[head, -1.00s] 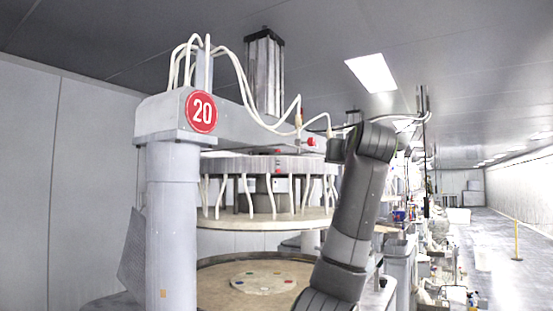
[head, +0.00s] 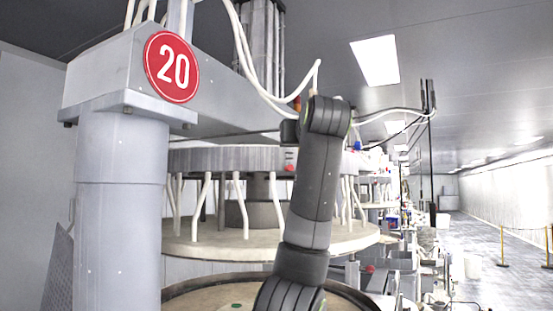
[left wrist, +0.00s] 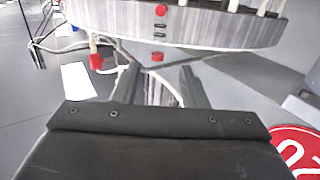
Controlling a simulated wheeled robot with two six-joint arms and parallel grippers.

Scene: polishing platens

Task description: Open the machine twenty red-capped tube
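Machine twenty carries a red round "20" sign (head: 172,66) on its grey beam in the head view. The sign also shows, upside down, at the lower right of the left wrist view (left wrist: 299,153). My left gripper (left wrist: 160,78) is open, its two fingers apart and empty. A small red cap (left wrist: 156,57) with thin tubes lies beyond the fingertips, in line with the gap. Another red cap (left wrist: 96,62) with a tan fitting is left of the fingers. My arm covers part of the machine in the head view. The left fingertips are hidden there, and my right gripper is out of view.
The upper platen (head: 230,242) with white hoses hangs above the lower platen (head: 205,298). A thick grey column (head: 122,210) stands at left. More machines line the right. An open aisle (head: 485,250) with yellow posts (head: 502,247) runs along the far right.

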